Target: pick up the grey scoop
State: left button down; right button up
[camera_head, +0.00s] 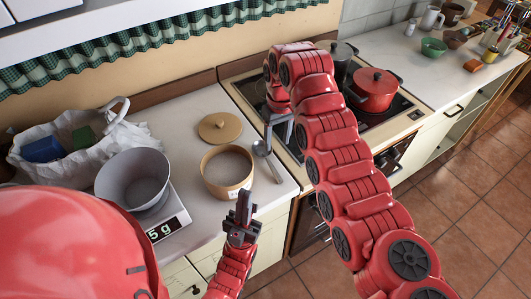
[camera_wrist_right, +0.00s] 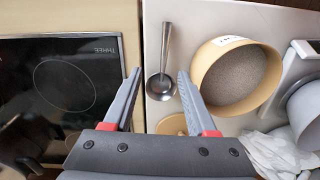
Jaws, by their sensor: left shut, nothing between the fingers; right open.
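The grey scoop (camera_head: 264,152) lies on the white counter beside the hob, to the right of a round wooden tub (camera_head: 227,186). In the right wrist view the scoop (camera_wrist_right: 161,88) shows whole, with its round bowl towards me and its handle pointing away. My right gripper (camera_wrist_right: 158,73) is open, and the scoop's bowl appears between its fingertips; I see no contact. In the head view the right gripper (camera_head: 279,131) hangs next to the scoop, partly hidden by my arm. My left gripper (camera_head: 243,205) is shut and empty in front of the tub.
A wooden lid (camera_head: 220,127) lies behind the tub. A scale (camera_head: 176,215) with a grey bowl (camera_head: 132,178) and a white bag (camera_head: 68,160) stand on the left. The hob (camera_head: 252,92) on the right carries a red pot (camera_head: 375,88) and a dark pot (camera_head: 337,58).

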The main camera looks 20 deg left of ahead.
jog(key=p, duration=0.2)
send_over(273, 167)
jog(key=f, duration=0.5)
jog(key=shift+w+d, duration=0.2)
jog(key=shift+w, duration=0.15)
jog(key=shift+f, duration=0.25)
jog(key=shift+f+p, duration=0.45)
jog(key=shift+p, duration=0.15)
jog(key=f, duration=0.1)
jog(key=f+p, duration=0.1)
jog(key=f, duration=0.1)
jog(key=shift+s+a+f+p, duration=0.15)
jog(key=shift+s+a+p, duration=0.1)
jog(key=shift+s+p, duration=0.15)
jog(key=shift+w+f, duration=0.15)
jog(key=shift+f, duration=0.4)
grip_shut()
